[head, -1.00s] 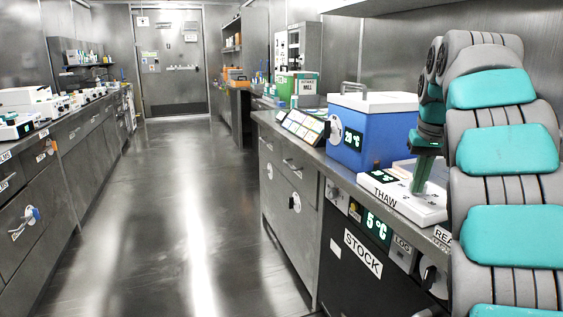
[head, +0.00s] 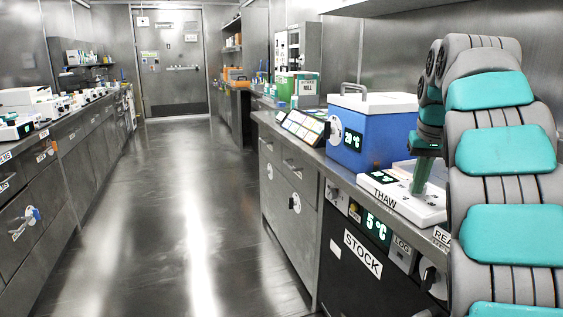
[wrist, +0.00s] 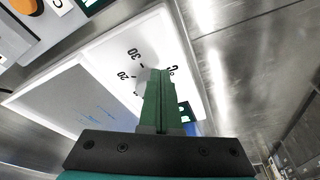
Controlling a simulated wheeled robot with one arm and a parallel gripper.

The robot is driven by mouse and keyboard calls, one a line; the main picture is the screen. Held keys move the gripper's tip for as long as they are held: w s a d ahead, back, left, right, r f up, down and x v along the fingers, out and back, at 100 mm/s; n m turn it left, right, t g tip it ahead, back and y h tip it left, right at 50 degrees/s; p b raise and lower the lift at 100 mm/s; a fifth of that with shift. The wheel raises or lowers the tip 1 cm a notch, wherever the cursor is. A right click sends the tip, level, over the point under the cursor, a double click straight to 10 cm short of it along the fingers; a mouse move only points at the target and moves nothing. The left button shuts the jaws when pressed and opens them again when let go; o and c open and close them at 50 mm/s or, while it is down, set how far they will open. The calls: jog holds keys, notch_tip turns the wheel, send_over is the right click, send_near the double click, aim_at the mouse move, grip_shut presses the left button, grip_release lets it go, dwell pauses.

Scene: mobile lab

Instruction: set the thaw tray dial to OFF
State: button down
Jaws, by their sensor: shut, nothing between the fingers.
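The white thaw tray (head: 400,203) sits on the right-hand counter, with THAW on its front edge and a small dark green-lit display (head: 384,177). My gripper (head: 418,190) points down onto its right part, fingers shut. In the wrist view the tray (wrist: 105,58) shows a grey plate (wrist: 75,100) and printed numbers such as 30 and 20 around the dial. My shut green fingers (wrist: 158,85) stand in front of the dial, of which only a pale edge (wrist: 146,76) shows. The pointer and the OFF mark are hidden, and contact with the dial cannot be told.
A blue cooler box (head: 368,140) with a white lid stands behind the tray on the counter. Below are a STOCK unit (head: 363,253) showing 5 °C and a LOG box (head: 402,255). The aisle floor (head: 170,220) on the left is clear.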

jog(key=shift+s+d, duration=0.15)
jog(key=shift+d, duration=0.15)
jog(key=shift+s+d, duration=0.1)
jog(key=shift+d, duration=0.15)
jog(key=shift+d+p, duration=0.55)
jog(key=shift+d, duration=0.15)
dwell(0.5)
jog(key=shift+s, duration=0.35)
